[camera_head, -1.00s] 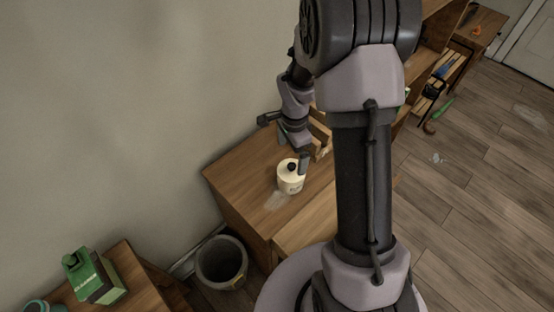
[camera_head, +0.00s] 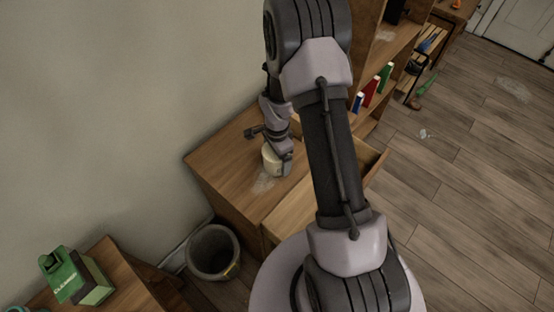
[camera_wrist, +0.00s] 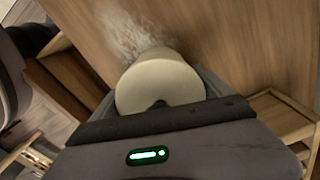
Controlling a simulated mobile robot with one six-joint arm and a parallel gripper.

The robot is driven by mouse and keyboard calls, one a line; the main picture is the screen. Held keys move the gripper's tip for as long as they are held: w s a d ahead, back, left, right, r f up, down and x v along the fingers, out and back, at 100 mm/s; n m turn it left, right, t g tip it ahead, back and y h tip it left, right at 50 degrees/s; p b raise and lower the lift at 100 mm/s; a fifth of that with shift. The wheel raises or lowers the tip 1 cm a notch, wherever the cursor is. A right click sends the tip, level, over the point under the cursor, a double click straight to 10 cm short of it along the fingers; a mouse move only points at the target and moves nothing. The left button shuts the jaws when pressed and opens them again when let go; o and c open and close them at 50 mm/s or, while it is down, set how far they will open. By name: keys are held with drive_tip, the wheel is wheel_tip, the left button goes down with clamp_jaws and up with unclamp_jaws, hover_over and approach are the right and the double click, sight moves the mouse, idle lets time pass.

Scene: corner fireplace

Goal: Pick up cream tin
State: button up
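The cream tin (camera_head: 269,158) is a short, pale round tin standing on the wooden desk top (camera_head: 222,163), partly hidden by my gripper (camera_head: 278,158) in the head view. In the wrist view the tin (camera_wrist: 160,82) sits between the two grey fingers of my gripper (camera_wrist: 162,88), its round pale top facing the camera and a dark knob at its lower edge. One finger lies close along each side of the tin. Whether both fingers press on it or a thin gap is left cannot be told.
A pale smudge (camera_head: 263,183) marks the desk beside the tin. A drawer (camera_head: 375,160) stands open at the right. A bin (camera_head: 213,252) is on the floor in front. A green cleaner carton (camera_head: 77,275) stands at lower left. Shelves with books (camera_head: 378,84) rise behind.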

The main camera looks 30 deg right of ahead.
drive_tip(key=c, duration=1.1)
drive_tip(key=shift+o, duration=0.2)
drive_tip(key=shift+r, duration=0.1)
